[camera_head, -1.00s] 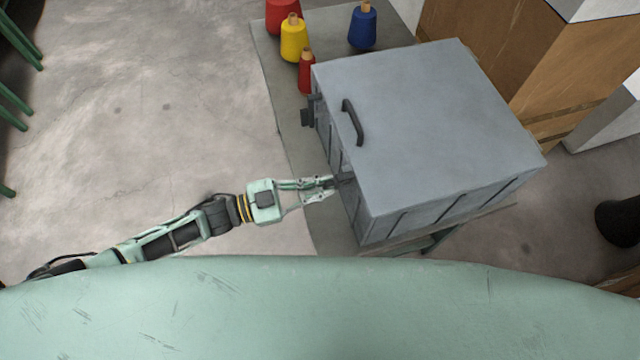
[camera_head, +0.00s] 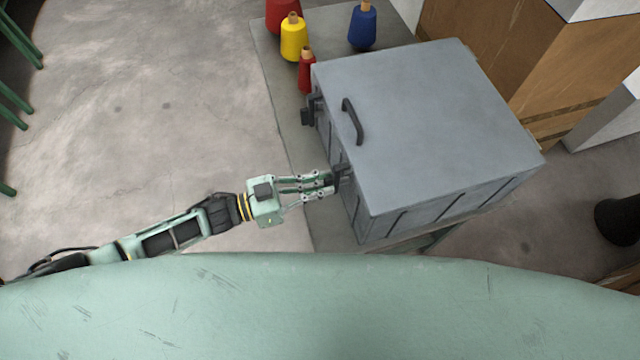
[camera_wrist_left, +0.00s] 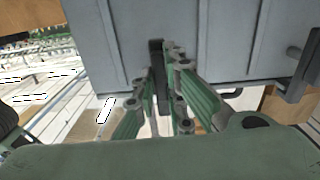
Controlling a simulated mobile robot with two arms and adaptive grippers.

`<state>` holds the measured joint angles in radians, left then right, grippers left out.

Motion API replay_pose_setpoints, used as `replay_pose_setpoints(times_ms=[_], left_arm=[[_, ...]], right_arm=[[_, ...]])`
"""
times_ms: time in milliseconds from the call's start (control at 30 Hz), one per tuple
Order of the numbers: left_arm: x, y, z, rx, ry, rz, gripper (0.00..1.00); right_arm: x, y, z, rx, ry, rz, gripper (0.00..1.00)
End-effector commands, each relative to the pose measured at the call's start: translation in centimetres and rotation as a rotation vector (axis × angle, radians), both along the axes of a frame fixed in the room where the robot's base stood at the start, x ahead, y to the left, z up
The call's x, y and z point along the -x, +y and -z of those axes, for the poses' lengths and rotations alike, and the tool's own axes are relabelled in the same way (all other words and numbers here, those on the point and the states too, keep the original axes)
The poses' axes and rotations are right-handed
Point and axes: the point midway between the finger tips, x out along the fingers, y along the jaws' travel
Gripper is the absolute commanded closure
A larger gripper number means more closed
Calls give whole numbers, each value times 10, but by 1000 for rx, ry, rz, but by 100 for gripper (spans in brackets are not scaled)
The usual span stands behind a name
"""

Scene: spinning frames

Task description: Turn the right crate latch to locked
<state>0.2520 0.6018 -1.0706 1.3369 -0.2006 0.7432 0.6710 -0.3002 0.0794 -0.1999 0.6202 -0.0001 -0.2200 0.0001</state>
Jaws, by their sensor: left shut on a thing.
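The grey crate (camera_head: 430,120) stands with its lid closed and a dark handle (camera_head: 353,121) on top near its left edge. The right crate latch (camera_head: 343,171) is a dark piece on the crate's left-facing side. My left gripper (camera_head: 331,180) is shut on this latch, its fingers partly covering it. In the left wrist view the latch (camera_wrist_left: 156,62) shows as a dark upright bar at the fingertips (camera_wrist_left: 164,95), against the grey crate wall (camera_wrist_left: 235,45). The other latch (camera_head: 309,112) sits farther up on the same side, apart from the gripper. My right gripper is out of view.
The crate rests on a grey surface (camera_head: 270,75). Yellow (camera_head: 293,40), blue (camera_head: 362,27) and red (camera_head: 306,72) thread cones stand behind it. A brown wooden box (camera_head: 470,30) is at the upper right.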

Motion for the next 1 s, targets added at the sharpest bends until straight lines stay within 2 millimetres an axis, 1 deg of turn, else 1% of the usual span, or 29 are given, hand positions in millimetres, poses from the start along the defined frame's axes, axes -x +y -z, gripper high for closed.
replay_pose_setpoints(times_ms=[67, 100, 300, 567, 667, 767, 1000], left_arm=[[0, -1, -1, 4, 4, 1, 100], [0, -1, -1, 4, 4, 1, 87], [0, -1, -1, 4, 2, 0, 70], [0, 0, -1, 1, 1, 0, 70], [1, 4, 0, 0, 1, -1, 70], [5, 16, 1, -1, 3, -1, 70], [21, 64, 1, -3, 3, -2, 70]], right_arm=[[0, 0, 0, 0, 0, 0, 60], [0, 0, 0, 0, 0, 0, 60], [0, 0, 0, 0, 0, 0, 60], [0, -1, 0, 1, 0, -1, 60], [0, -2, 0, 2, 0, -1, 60], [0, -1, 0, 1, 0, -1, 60], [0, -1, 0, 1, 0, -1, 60]])
